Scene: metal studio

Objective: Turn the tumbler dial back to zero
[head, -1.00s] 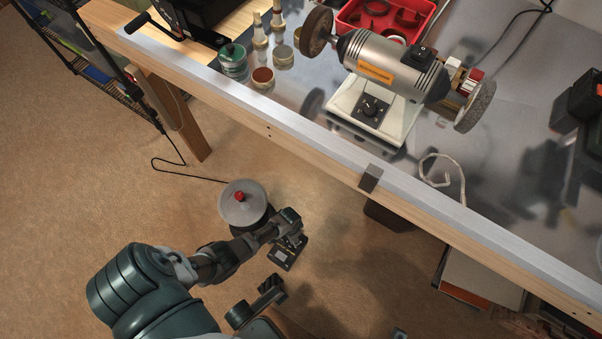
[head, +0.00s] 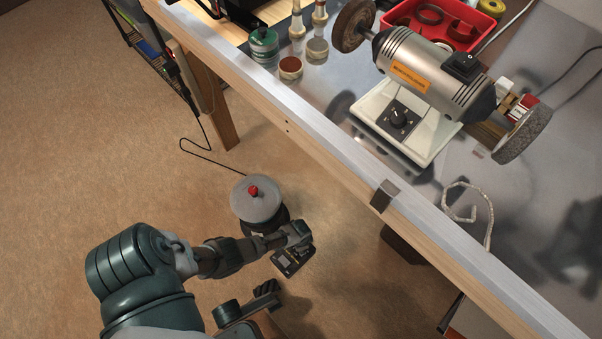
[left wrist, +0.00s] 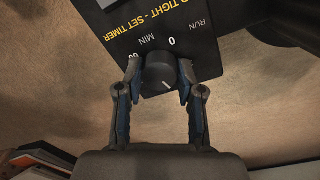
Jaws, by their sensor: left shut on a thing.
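The tumbler (head: 257,205) stands on the floor below the bench, with a grey round lid and a red knob on top. Its black timer panel (head: 284,264) sticks out at its base, and the panel shows close up in the left wrist view (left wrist: 125,28) with upside-down labels. The dial (left wrist: 161,70) is a small dark round knob with a pale pointer mark on its lower side, turned away from the 0. My left gripper (left wrist: 159,76) is shut on the dial, a finger on each side. In the head view the gripper (head: 299,238) partly covers the panel.
The bench's front edge (head: 330,165) runs diagonally above the tumbler. On the bench stand a bench polisher (head: 430,70), a red tray (head: 480,22) and several jars. A black cable (head: 215,165) lies on the floor behind the tumbler. Open floor lies to the left.

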